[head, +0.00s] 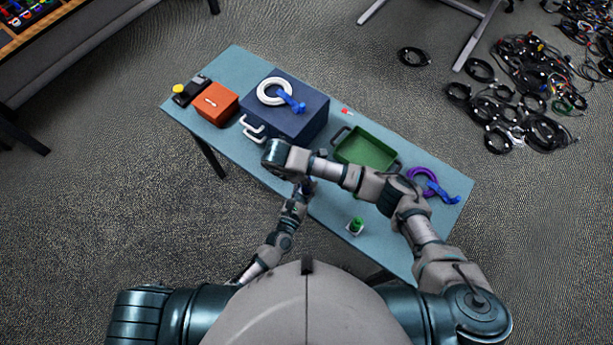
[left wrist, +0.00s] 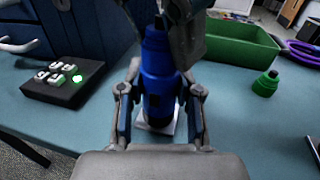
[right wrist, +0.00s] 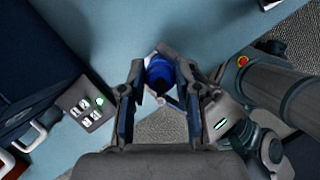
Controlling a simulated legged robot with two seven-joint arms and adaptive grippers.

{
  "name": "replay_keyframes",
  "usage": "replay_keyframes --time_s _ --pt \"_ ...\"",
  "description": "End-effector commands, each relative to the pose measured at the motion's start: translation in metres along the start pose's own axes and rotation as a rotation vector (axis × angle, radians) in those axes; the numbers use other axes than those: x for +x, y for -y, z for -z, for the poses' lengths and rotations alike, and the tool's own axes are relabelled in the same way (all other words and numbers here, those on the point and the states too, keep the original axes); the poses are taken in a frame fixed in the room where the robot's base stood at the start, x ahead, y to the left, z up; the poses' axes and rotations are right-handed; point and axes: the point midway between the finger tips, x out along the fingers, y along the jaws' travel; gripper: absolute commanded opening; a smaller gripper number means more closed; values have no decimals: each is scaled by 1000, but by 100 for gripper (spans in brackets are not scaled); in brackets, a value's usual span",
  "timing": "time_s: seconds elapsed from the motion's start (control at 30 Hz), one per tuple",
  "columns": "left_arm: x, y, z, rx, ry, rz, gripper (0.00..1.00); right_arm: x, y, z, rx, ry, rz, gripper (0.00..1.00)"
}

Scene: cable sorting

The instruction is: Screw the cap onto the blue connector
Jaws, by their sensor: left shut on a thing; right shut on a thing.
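The blue connector (left wrist: 158,72) stands upright between the fingers of my left gripper (left wrist: 160,95), which is shut on it. A white patch lies below it on the table. My right gripper (right wrist: 160,88) comes from above and is shut on a round blue piece (right wrist: 158,72) at the connector's top, which looks like the cap. The seam between cap and connector is hidden by the right fingers, so I cannot tell how far it is seated. In the head view my right wrist hides most of this.
On the teal table (head: 232,152) are a dark blue toolbox (head: 290,122) with a white coil (head: 274,92), an orange box (head: 214,104), a green tray (head: 366,150), a purple coil (head: 424,177) and a green connector (head: 356,226). A black button box (left wrist: 62,84) stands close left of the connector.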

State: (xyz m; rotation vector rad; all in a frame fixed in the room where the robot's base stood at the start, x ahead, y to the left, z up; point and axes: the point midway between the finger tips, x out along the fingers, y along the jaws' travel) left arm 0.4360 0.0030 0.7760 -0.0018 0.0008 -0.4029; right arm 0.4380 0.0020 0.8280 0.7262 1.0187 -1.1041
Motion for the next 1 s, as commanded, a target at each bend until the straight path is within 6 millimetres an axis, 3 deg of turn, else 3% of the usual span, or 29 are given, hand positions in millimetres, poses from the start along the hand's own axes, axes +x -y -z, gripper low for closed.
replay_keyframes --time_s 0.17,0.33,0.37,0.47,0.8,1.0 --pt "-1 3 0 0 -1 5 0 0 -2 -1 355 -3 140 18" --pt "-1 3 0 0 -1 5 0 0 -1 -1 367 -5 142 18" --pt "-2 3 0 0 -1 5 0 0 -1 -1 367 -5 141 40" --pt "-1 2 0 0 -1 4 0 0 -1 -1 366 -5 141 61" --pt "-1 1 0 0 -1 1 0 -2 -1 -1 362 -5 142 61" --pt "-1 1 0 0 -1 1 0 -29 -6 -2 362 -4 136 61"
